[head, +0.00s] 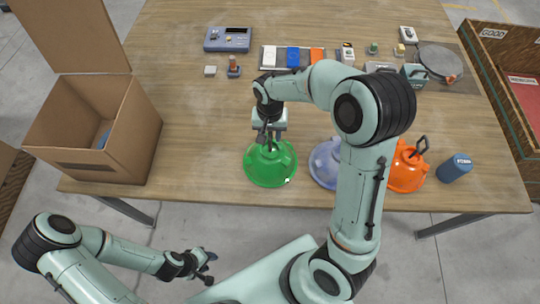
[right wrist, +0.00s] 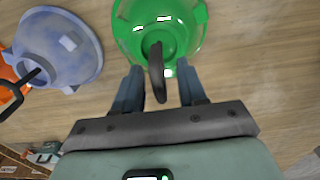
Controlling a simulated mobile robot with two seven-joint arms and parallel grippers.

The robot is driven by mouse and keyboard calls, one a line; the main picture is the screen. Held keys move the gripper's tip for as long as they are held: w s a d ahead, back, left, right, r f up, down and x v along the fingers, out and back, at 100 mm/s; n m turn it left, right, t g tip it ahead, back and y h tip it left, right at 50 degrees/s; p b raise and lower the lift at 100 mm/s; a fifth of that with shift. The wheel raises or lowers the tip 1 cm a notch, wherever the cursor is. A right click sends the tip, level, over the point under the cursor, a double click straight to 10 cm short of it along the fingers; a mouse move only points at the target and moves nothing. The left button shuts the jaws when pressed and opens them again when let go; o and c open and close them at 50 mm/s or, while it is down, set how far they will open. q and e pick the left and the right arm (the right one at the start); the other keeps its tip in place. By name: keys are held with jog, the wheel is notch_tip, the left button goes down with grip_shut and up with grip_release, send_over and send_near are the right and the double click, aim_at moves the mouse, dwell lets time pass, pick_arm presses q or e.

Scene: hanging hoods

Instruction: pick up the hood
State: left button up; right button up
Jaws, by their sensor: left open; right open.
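A green hood (head: 270,166) stands on the table near the front edge, with a dark hook handle on top. A blue-purple hood (head: 325,163) is to its right, partly hidden by my right arm. An orange hood (head: 405,172) with a dark hook stands further right. My right gripper (head: 265,136) is open just above the green hood. In the right wrist view its fingers (right wrist: 159,88) are on either side of the green hood's (right wrist: 185,25) hook (right wrist: 156,72), with gaps on both sides. My left gripper (head: 207,264) is open and empty, in front of the table.
An open cardboard box (head: 92,135) stands at the table's left. A blue cylinder (head: 455,168) is right of the orange hood. A blue device (head: 228,40), a tray of coloured blocks (head: 293,57) and a round plate (head: 438,60) are further back. A wooden crate (head: 505,85) stands at the right.

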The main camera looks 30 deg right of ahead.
jog(key=shift+s+f, duration=0.1)
jog(key=shift+f, duration=0.3)
grip_shut()
jog(key=shift+r, duration=0.1)
dwell(1.0)
